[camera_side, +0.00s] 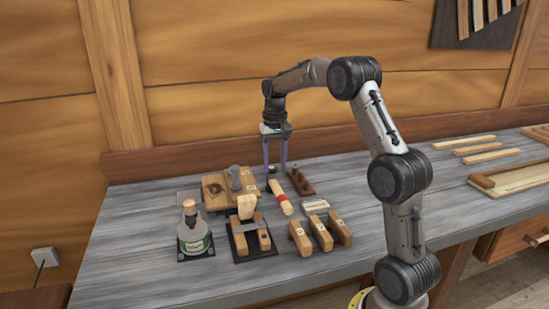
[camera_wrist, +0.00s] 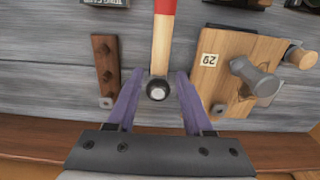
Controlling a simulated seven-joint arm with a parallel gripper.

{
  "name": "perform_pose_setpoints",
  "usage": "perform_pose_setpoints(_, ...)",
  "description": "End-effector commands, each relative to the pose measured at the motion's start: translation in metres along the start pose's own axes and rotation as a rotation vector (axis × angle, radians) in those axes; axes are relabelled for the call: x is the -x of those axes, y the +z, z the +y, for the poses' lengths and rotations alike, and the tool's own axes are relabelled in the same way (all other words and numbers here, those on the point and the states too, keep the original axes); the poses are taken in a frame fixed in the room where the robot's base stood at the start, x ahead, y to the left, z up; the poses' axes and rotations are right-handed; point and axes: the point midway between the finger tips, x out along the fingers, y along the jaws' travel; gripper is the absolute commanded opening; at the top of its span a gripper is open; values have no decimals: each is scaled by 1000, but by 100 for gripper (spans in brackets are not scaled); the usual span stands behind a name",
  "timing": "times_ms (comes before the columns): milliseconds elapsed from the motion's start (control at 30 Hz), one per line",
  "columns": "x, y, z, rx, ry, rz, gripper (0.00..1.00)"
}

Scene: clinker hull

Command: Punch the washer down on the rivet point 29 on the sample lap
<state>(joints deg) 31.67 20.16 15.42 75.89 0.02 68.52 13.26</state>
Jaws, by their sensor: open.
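The sample lap is probably the wooden board (camera_side: 216,203) at the back left of the bench in the side view. In the wrist view the board (camera_wrist: 225,45) carries a label reading 29. A grey metal cylinder with a wide head (camera_wrist: 252,80) is on it; rivet and washer cannot be made out. A wooden-handled tool with a red band (camera_side: 281,198), probably the punch, is right of the board. Its dark round end (camera_wrist: 157,88) shows between my fingertips. My gripper (camera_side: 276,168) is open, pointing down, its fingers either side of that end; contact is not visible.
A dark wooden strip with pegs (camera_side: 302,182) stands close right of my gripper. Labelled wooden blocks (camera_side: 321,233), a wooden tool on a black base (camera_side: 252,238) and a bottle (camera_side: 195,235) stand in front. The grey bench is clear to the front left.

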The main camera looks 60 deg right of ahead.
Motion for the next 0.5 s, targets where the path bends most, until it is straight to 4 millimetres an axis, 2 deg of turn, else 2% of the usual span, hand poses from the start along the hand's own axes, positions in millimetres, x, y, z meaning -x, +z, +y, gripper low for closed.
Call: perform_pose_setpoints(500,-56,0,0,-1,1,-3,51)
